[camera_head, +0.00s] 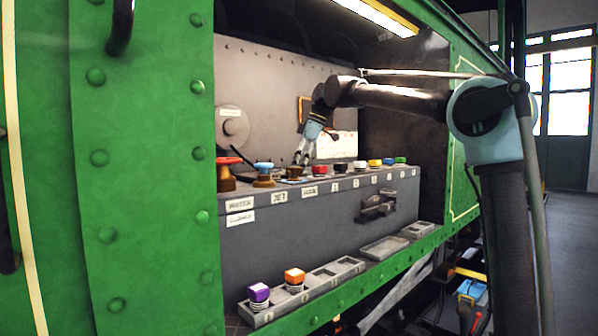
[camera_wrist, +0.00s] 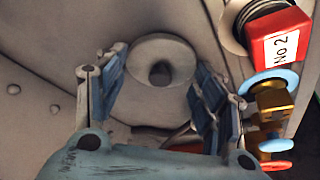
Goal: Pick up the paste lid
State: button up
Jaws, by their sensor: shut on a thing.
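My gripper (camera_head: 301,160) points down over the grey console, between the blue-topped valve and the red "No 2" cap. In the wrist view my gripper (camera_wrist: 160,72) has its two blue fingers closed on either side of a pale round disc with a dark centre, which I take to be the paste lid (camera_wrist: 142,52). The fingertips sit at its rim. In the head view the lid is too small to make out. A low brownish thing (camera_head: 290,180) is on the console just below the fingertips.
A red-topped valve (camera_head: 222,172) and a blue-topped valve (camera_head: 264,172) stand left of my gripper. To the right is the red cap (camera_head: 319,170), also in the wrist view (camera_wrist: 280,42), then several coloured caps. Purple (camera_head: 258,292) and orange (camera_head: 294,275) caps stand on the lower ledge.

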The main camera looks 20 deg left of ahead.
notch_tip(320, 180, up, 4)
jog(key=shift+f, duration=0.1)
jog(key=c, duration=1.1)
notch_tip(320, 180, up, 5)
jog(key=shift+f, duration=0.2)
grip_shut()
jog(key=shift+r, duration=0.65)
jog(key=o, duration=1.7)
grip_release()
